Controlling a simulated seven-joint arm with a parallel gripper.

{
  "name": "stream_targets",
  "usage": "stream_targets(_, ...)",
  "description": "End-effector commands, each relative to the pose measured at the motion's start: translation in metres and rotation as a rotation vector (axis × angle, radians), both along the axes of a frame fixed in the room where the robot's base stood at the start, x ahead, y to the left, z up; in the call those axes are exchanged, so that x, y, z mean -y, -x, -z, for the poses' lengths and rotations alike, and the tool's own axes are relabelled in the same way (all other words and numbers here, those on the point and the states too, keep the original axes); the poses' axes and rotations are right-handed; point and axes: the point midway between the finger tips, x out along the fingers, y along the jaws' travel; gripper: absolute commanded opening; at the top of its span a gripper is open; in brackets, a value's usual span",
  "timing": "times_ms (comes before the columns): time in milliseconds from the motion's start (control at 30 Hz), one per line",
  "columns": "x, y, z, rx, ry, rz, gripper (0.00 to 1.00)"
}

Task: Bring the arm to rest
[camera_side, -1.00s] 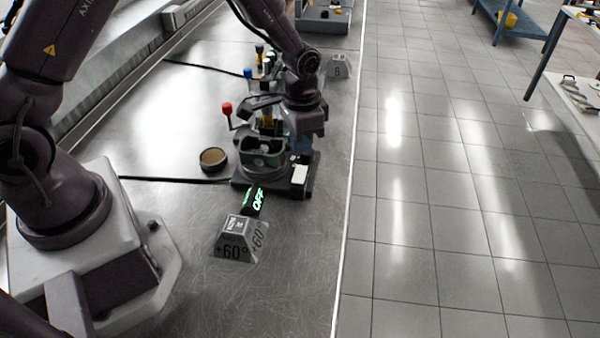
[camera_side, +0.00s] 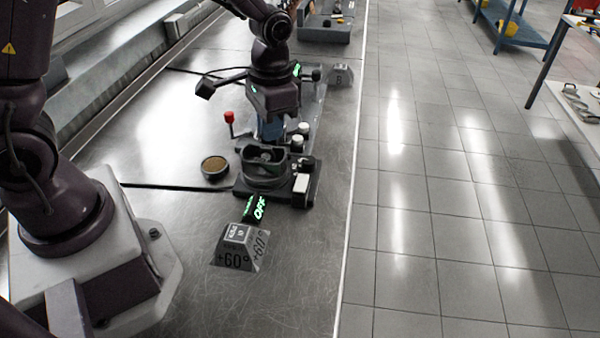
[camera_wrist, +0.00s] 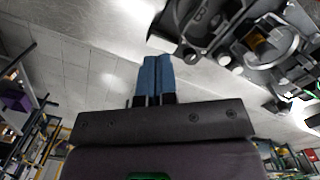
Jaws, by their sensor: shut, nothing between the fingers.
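My gripper (camera_side: 270,130) hangs with its blue fingers pointing down, just behind the dark round fixture (camera_side: 262,178) on the metal bench. In the wrist view my gripper (camera_wrist: 158,76) shows two blue fingers pressed side by side, with nothing between them. The fixture also shows in the wrist view (camera_wrist: 272,45) at the upper right, apart from the fingertips in that picture. In the side view the fingertips overlap the fixture's far side, and I cannot tell the exact gap.
A small round dish (camera_side: 214,167) with brown contents stands left of the fixture. A grey +60° block (camera_side: 240,247) and a lit green display (camera_side: 256,208) are in front. A red-topped lever (camera_side: 229,118) stands close left of my gripper. A grey tray (camera_side: 325,32) is farther back.

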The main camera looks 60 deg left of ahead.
Motion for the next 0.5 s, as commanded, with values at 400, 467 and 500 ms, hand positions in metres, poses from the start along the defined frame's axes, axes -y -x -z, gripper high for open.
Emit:
stream_targets(400, -0.004, 0.096, -0.121, 0.264, 0.010, -0.113, 0.00)
stream_targets(467, -0.004, 0.108, -0.132, 0.312, 0.015, -0.121, 0.00)
stream_targets(500, -0.004, 0.116, -0.138, 0.344, 0.019, -0.125, 0.00)
